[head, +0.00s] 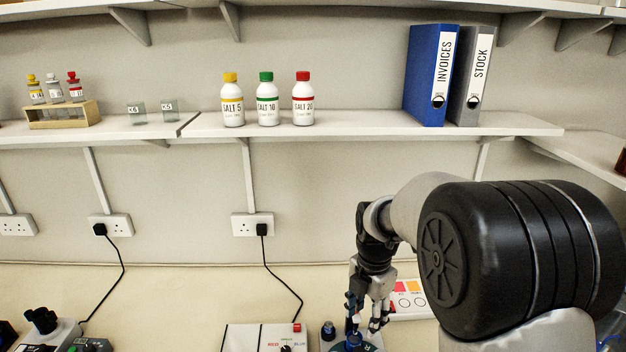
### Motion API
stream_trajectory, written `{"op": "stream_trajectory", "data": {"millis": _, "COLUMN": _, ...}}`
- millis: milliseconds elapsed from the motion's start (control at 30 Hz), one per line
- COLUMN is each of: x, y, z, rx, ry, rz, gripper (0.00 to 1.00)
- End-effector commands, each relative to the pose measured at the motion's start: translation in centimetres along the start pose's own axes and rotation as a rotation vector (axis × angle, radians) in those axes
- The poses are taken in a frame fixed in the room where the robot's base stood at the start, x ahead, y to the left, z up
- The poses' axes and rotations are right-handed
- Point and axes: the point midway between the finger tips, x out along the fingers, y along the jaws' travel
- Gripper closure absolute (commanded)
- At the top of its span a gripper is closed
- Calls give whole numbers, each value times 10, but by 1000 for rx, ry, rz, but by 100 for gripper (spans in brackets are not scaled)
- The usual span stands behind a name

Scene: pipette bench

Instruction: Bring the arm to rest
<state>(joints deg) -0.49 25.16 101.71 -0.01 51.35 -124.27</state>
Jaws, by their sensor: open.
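My gripper (368,312) points down over the bench, right of the picture's middle, with its fingers apart. A small blue-topped item (354,343) is at the bottom edge just below the fingertips. I cannot tell whether the fingers touch it. My arm reaches in from the right and hides part of the bench and wall behind it.
A shelf (350,128) above the bench holds several small bottles and two binders, blue (430,75) and grey (472,75). A white box with labels (262,338) lies left of my gripper. A colour-marked panel (410,303) lies behind it. The left-middle bench (180,300) is mostly clear, crossed by cables.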

Motion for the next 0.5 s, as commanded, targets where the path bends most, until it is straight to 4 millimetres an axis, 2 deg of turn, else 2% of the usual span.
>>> {"op": "stream_trajectory", "data": {"millis": 100, "x": -35, "y": -25, "z": -16, "rx": 280, "ry": -27, "rz": 55, "gripper": 56}}
{"op": "stream_trajectory", "data": {"millis": 233, "x": -66, "y": -61, "z": -40, "rx": 646, "ry": -35, "rz": 121, "gripper": 56}}
{"op": "stream_trajectory", "data": {"millis": 400, "x": -88, "y": -113, "z": -74, "rx": 1124, "ry": -10, "rz": 215, "gripper": 56}}
{"op": "stream_trajectory", "data": {"millis": 500, "x": -92, "y": -144, "z": -95, "rx": 1403, "ry": 26, "rz": 274, "gripper": 56}}
